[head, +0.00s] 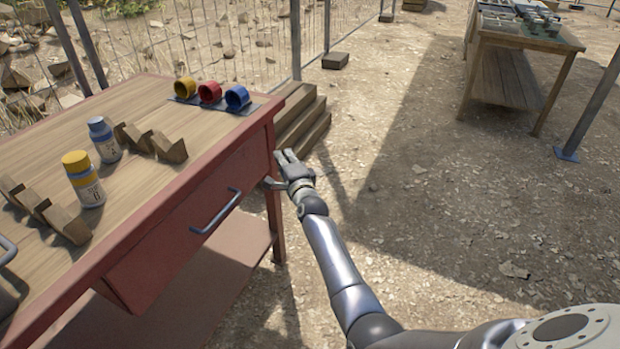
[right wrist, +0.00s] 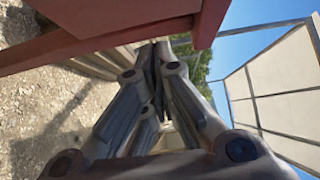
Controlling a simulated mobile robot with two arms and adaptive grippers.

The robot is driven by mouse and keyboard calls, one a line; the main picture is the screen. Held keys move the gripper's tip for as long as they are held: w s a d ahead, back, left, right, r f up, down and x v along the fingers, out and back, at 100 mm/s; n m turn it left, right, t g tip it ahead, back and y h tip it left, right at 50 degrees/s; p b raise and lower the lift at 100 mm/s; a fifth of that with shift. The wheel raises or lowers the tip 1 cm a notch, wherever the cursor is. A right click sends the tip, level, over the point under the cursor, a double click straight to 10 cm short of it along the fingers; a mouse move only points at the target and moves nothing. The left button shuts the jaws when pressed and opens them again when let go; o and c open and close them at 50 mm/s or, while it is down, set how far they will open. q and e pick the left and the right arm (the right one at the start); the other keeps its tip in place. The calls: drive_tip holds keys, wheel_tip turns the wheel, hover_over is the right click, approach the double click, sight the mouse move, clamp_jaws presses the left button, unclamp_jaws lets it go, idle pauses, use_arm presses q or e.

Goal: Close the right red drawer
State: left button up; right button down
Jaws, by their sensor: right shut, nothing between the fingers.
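The right red drawer (head: 190,225) is in the front of the red table, with a grey bar handle (head: 216,212). Its front looks nearly in line with the table frame; I cannot tell how far it stands out. My right gripper (head: 277,168) is shut and empty at the table's right front corner, just right of the drawer's far end, close to the table leg. In the right wrist view the closed fingertips (right wrist: 156,52) are beside red table parts (right wrist: 120,20). I cannot tell whether they touch. My left gripper is out of view.
The wooden tabletop (head: 140,215) holds two bottles (head: 84,180), wooden holders (head: 165,148) and yellow, red and blue rings (head: 209,93). Wooden steps (head: 302,118) stand behind the table's right end. Open ground lies to the right, with another table (head: 510,75) farther back.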

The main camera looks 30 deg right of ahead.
use_arm(q)
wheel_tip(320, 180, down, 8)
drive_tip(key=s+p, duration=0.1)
drive_tip(key=p, duration=0.1)
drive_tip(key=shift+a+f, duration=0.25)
use_arm(e)
drive_tip(key=s+a, duration=0.1)
drive_tip(key=s, duration=0.8)
drive_tip(key=shift+a+f, duration=0.2)
drive_tip(key=shift+a, duration=0.1)
